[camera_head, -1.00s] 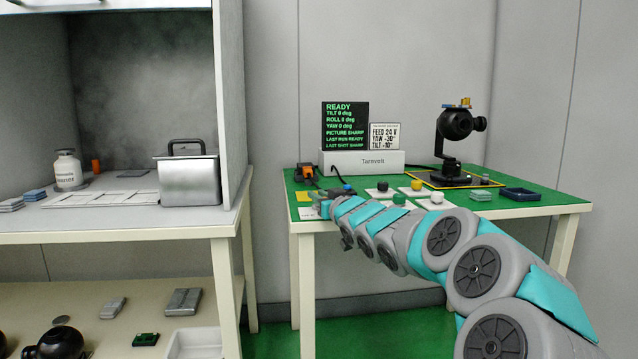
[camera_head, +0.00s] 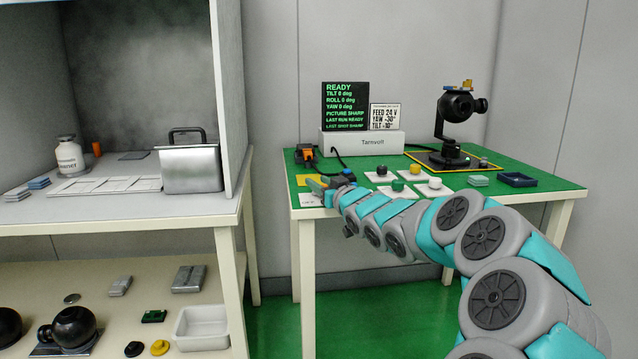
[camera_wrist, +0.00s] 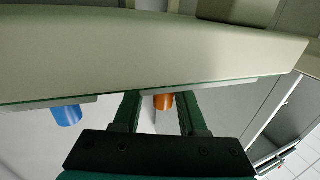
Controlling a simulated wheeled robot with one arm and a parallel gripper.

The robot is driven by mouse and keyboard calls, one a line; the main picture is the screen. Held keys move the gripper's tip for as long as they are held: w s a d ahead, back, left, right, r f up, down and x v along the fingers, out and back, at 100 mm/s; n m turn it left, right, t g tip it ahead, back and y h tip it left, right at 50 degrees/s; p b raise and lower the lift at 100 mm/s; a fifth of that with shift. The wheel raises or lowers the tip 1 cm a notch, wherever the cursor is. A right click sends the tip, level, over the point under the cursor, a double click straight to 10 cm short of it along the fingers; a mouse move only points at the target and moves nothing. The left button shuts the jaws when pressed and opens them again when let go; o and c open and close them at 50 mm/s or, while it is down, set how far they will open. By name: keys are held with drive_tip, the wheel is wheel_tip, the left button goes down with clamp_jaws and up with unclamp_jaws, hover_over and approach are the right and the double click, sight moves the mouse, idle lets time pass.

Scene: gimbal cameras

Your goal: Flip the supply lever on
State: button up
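My gripper (camera_head: 322,188) is low at the front left edge of the green-topped table (camera_head: 530,172). In the wrist view its two dark green fingers (camera_wrist: 158,108) stand apart. A short orange cylinder-like piece (camera_wrist: 162,101) shows between them; I cannot tell whether either finger touches it. A blue piece (camera_wrist: 67,115) shows to the left, outside the fingers. I cannot tell for sure which piece is the supply lever. An orange and black device (camera_head: 305,154) stands behind my gripper on the table. The display (camera_head: 345,106) reads READY, with tilt, roll and yaw at 0 deg.
Colored knobs on white plates lie right of my gripper. A black gimbal camera (camera_head: 456,110) stands at the back right. A shelf unit (camera_head: 120,233) is at the left.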

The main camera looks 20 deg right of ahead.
drive_tip(key=shift+o, duration=0.7)
drive_tip(key=s, duration=0.7)
drive_tip(key=shift+s+d+b, duration=0.2)
drive_tip(key=shift+s+b, duration=0.1)
drive_tip(key=shift+s, duration=0.1)
